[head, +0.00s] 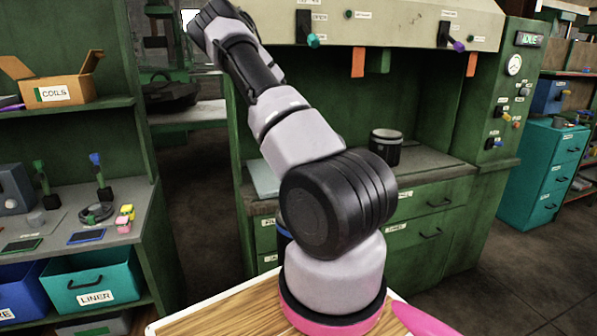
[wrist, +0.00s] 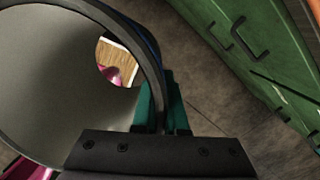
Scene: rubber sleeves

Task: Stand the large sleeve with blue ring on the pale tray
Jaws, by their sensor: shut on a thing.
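The large sleeve (wrist: 52,75) fills the left of the wrist view, its wide open mouth facing the camera, grey inside with a dark rim. A strip of the blue ring (wrist: 146,36) shows along its outer right side. My gripper (wrist: 160,100) has teal fingers shut on the sleeve's wall, one inside and one outside. In the head view my arm hides the gripper; a dark piece with a blue band (head: 284,231) shows behind my arm, probably the held sleeve. The pale tray (head: 262,179) lies on the green bench, partly hidden by my arm.
A black cylinder with a pale band (head: 386,150) stands on the bench right of my arm. The bench hood (head: 400,22) overhangs the worktop. Drawers with handles (wrist: 240,40) are close on the right in the wrist view. A side shelf (head: 140,205) stands at left.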

